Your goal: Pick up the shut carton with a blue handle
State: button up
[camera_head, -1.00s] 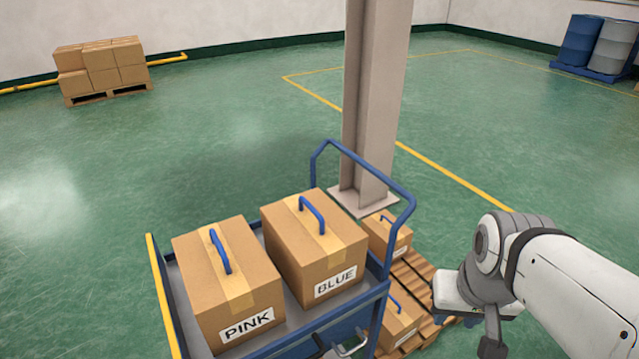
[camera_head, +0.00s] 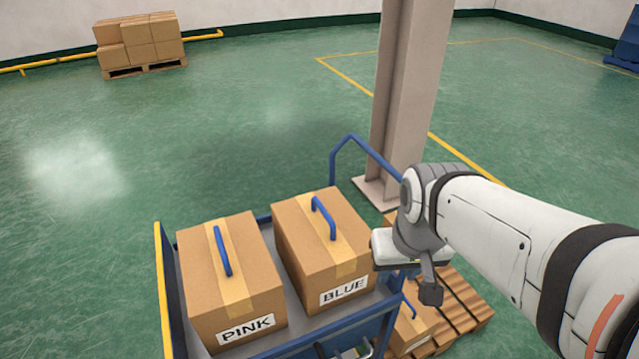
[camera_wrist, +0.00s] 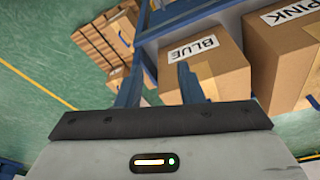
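Two brown taped cartons with blue handles stand shut on the blue cart. One is labelled PINK (camera_head: 232,285), the other BLUE (camera_head: 322,255). Both show in the wrist view, the BLUE carton (camera_wrist: 222,72) nearer my gripper and the PINK carton (camera_wrist: 275,60) at the right edge. A smaller carton (camera_head: 410,332) with a blue handle sits low on a pallet right of the cart. My gripper (camera_wrist: 158,68) is open and empty, its two fingers apart. In the wrist view one fingertip overlaps the BLUE carton; I cannot tell if they touch.
The cart (camera_head: 163,285) has a blue rail. A wooden pallet (camera_head: 468,305) lies right of it. A steel column (camera_head: 405,100) rises behind. Stacked cartons (camera_head: 140,42) stand far left.

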jog(key=w+a+r+n+g+p, duration=0.1)
jog(key=w+a+r+p, duration=0.15)
jog(key=w, duration=0.35)
jog(key=w+a+r+n+p, duration=0.1)
jog(key=w+a+r+p, duration=0.15)
jog(key=w, duration=0.25)
jog(key=n+g+p, duration=0.1)
jog(key=n+p, duration=0.1)
jog(key=p, duration=0.3)
send_over(323, 208)
notch_tip(323, 208, down, 2)
notch_tip(323, 208, down, 6)
jog(key=shift+f+p, duration=0.25)
jog(key=shift+p, duration=0.45)
jog(key=shift+f, duration=0.6)
jog(key=shift+c, duration=0.3)
grip_shut()
